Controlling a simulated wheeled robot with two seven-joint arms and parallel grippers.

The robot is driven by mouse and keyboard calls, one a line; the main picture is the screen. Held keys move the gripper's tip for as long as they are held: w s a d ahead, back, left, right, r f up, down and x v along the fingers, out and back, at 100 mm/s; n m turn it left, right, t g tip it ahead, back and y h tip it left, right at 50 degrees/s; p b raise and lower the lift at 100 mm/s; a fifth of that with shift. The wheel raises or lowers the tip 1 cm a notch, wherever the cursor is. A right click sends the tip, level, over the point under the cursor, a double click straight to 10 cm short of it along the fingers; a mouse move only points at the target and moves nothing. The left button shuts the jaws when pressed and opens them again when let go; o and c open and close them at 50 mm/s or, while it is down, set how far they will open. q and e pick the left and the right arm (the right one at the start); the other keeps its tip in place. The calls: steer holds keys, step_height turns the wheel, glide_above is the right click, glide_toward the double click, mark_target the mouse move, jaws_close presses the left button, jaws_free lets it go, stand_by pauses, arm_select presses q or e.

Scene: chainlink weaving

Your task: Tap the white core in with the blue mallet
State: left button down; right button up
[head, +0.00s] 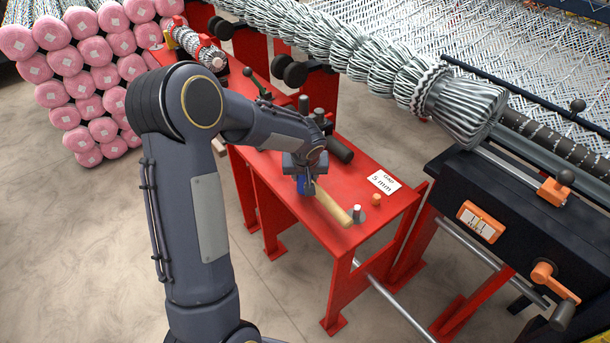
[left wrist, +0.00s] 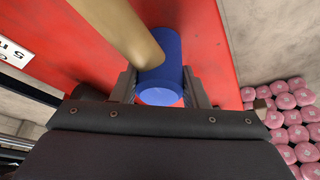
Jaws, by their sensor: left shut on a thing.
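The mallet has a blue head (head: 303,186) and a tan handle (head: 333,208). My left gripper (head: 305,178) is shut on the blue head, over the red table (head: 284,172). In the left wrist view the blue head (left wrist: 161,75) sits between the two fingers of my left gripper (left wrist: 163,92), and the handle (left wrist: 116,30) runs up and left. I cannot tell whether the mallet touches the table. A small white-topped piece, likely the white core (head: 357,210), stands upright in a grey round base just beyond the handle's end. My right gripper is not in view.
A small orange block (head: 376,199) and a "5 mm" card (head: 383,181) lie near the table's right edge. Dark cylinders (head: 339,149) stand and lie behind the gripper. A black machine with an orange crank (head: 545,273) is at right. Pink-ended rolls (head: 66,61) are stacked at left.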

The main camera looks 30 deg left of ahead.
arm_select(q)
steer(key=shift+f, duration=0.1)
steer(key=c, duration=0.8)
jaws_free()
steer(key=shift+c, duration=0.2)
